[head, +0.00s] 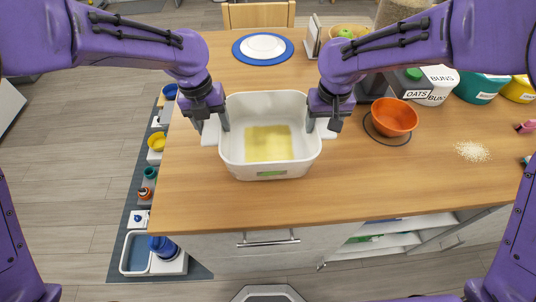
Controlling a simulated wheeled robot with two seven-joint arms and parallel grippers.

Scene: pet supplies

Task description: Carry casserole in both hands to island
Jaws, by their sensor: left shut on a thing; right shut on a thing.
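The casserole is a white, deep, open dish (232,165) with rounded corners and a flat yellow patch inside on its bottom. It is over the wooden top of the island (190,190), near the front edge; whether it touches the top I cannot tell. My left gripper (212,128) is shut on the dish's left handle. My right gripper (323,125) is shut on its right handle. The dish looks level between the two grippers.
An orange bowl (394,117) stands close to the right of my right gripper. A blue mat with a white plate (262,47) lies behind. Canisters labelled OATS and BUNS (437,85) stand at the right. Spilled grains (472,151) lie right. The top's front left is clear.

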